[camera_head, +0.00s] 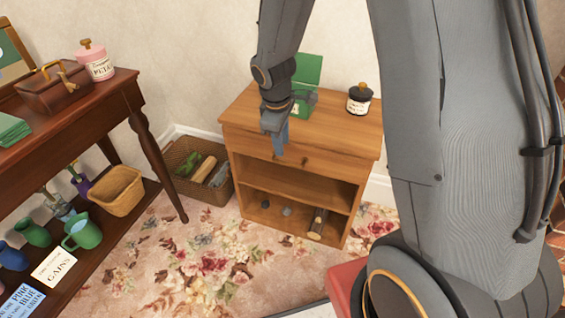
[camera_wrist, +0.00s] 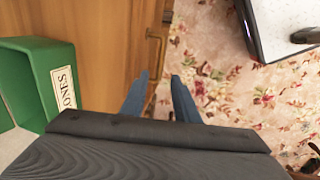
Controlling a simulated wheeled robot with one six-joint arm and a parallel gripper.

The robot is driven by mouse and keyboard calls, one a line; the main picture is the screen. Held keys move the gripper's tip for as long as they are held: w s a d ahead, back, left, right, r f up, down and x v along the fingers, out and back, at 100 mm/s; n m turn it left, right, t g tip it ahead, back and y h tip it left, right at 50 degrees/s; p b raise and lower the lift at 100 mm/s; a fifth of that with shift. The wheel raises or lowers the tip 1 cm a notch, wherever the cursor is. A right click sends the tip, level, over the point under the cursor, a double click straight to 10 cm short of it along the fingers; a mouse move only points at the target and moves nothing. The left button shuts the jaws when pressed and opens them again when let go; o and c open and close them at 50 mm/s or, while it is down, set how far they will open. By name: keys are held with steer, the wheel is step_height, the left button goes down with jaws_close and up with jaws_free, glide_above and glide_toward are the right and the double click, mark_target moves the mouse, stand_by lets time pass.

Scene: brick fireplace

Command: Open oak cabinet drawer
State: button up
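The oak cabinet (camera_head: 243,104) stands against the wall, with a drawer (camera_head: 328,164) under its top and open shelves below. The drawer looks shut, its front flush with the cabinet. A small dark pull shows on its front, right of my gripper (camera_head: 279,152); part of the front is hidden behind the fingers. In the wrist view the cabinet top (camera_wrist: 110,45) fills the left, with a brass-coloured handle (camera_wrist: 155,48) at its front edge. My gripper (camera_wrist: 160,84) is open there, its two blue fingers apart, over that front edge. I cannot tell whether they touch it.
A dark wooden table (camera_head: 125,85) stands further left. Flowered carpet (camera_head: 215,262) lies clear in front.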

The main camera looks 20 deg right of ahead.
mark_target(284, 162)
steer(key=f, duration=0.2)
steer(key=f+b, duration=0.1)
steer(key=f, duration=0.2)
steer(key=w+d+f, duration=0.1)
steer(key=f, duration=0.1)
steer(key=shift+w+f+b, duration=0.1)
steer(key=shift+f+b, duration=0.15)
steer(key=shift+b, duration=0.1)
jaws_close()
